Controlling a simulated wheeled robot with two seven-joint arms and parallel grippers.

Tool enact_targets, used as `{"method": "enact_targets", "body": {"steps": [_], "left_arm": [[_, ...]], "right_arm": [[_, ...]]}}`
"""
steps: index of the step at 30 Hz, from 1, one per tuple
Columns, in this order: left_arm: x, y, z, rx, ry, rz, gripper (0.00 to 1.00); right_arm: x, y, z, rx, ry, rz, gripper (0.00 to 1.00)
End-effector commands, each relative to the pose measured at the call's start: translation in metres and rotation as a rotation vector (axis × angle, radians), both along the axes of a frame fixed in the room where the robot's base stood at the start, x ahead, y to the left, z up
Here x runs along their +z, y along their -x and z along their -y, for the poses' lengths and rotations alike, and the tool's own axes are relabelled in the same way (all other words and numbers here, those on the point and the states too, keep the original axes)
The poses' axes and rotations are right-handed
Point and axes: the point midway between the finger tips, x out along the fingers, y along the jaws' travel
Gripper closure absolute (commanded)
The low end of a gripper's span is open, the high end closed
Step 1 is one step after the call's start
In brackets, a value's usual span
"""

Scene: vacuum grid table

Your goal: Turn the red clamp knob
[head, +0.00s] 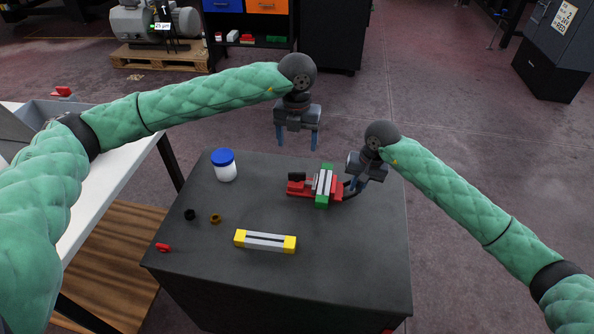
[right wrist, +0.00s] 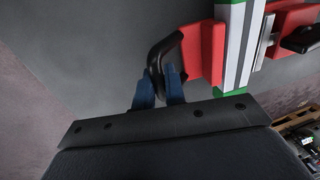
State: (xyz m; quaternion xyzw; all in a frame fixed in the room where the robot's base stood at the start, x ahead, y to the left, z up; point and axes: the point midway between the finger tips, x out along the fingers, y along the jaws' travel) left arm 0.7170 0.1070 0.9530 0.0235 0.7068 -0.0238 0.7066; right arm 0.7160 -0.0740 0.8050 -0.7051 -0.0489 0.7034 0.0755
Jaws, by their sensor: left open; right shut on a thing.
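A red clamp (head: 300,188) lies on the dark table, with a green-ended grey block (head: 324,186) across it. A black curved handle (right wrist: 160,58) sticks out from the red end of the clamp in the right wrist view. My right gripper (head: 356,187) is at the right end of the clamp. In the right wrist view its blue fingers (right wrist: 160,86) are shut on the black handle, one on each side. My left gripper (head: 297,142) is open and empty, fingers down, above the table's far edge. No separate red knob can be made out on the clamp.
On the dark table (head: 350,260) are a white jar with a blue lid (head: 224,166), a yellow-ended grey block (head: 265,241), a black ring (head: 190,214), a brown ring (head: 215,218) and a small red piece (head: 163,247). The table's front right is clear.

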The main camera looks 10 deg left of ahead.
Motion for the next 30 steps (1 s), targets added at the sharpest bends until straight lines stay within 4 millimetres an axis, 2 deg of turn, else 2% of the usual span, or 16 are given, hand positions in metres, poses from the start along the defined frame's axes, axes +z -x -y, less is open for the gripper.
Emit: {"method": "enact_targets", "body": {"steps": [6, 14, 30], "left_arm": [[0.000, 0.000, 0.000, 0.175, -0.001, 0.000, 0.29], [-0.010, 0.000, 0.000, 0.226, 0.000, -0.001, 0.29], [-0.096, 0.001, 0.000, 0.223, -0.002, -0.003, 0.29]], "right_arm": [[0.000, 0.000, 0.000, 0.000, 0.000, 0.000, 1.00], [0.000, 0.000, 0.000, 0.000, 0.000, 0.000, 1.00], [0.000, 0.000, 0.000, 0.000, 0.000, 0.000, 1.00]]}}
